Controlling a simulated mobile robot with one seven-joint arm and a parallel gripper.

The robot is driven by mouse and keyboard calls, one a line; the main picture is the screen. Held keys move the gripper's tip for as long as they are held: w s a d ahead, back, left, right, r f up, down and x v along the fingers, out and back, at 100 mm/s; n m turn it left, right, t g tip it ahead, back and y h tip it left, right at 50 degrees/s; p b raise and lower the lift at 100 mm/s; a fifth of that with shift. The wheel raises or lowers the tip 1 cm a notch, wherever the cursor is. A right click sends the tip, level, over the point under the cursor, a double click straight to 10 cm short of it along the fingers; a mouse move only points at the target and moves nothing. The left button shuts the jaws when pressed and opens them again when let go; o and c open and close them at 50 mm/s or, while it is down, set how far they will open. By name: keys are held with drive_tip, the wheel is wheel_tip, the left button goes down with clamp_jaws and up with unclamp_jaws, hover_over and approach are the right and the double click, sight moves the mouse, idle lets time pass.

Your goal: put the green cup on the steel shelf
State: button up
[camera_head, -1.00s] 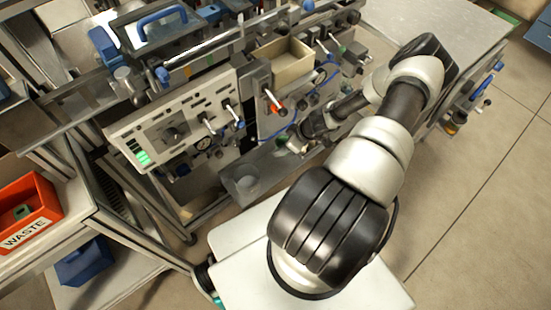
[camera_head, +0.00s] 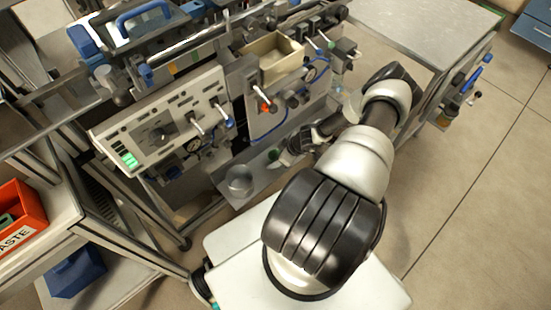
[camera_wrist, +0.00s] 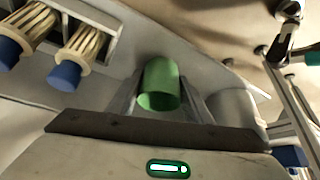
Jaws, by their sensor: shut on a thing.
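The green cup (camera_wrist: 160,84) is between the two fingers of my gripper (camera_wrist: 160,100) in the wrist view, and the gripper is shut on it. In the head view only a small dark green part of the cup (camera_head: 273,154) shows beside my gripper (camera_head: 283,159). The steel shelf (camera_head: 262,176) is a narrow grey ledge low on the front of the machine. The cup is over or close to this shelf; I cannot tell whether it touches it.
A grey metal cup (camera_head: 240,181) stands at the shelf's left part, near my gripper. A control panel (camera_head: 165,125) with levers is above left. A beige bin (camera_head: 272,58) sits higher up. An orange waste bin (camera_head: 22,218) is at far left.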

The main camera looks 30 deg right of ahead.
drive_tip(key=o, duration=1)
drive_tip(key=shift+f, duration=0.1)
drive_tip(key=shift+r+p, duration=0.3)
drive_tip(key=shift+r, duration=0.1)
drive_tip(key=p+v, duration=0.2)
drive_tip(key=v, duration=0.9)
drive_tip(key=shift+s+d+r, duration=0.15)
drive_tip(key=shift+r, duration=0.1)
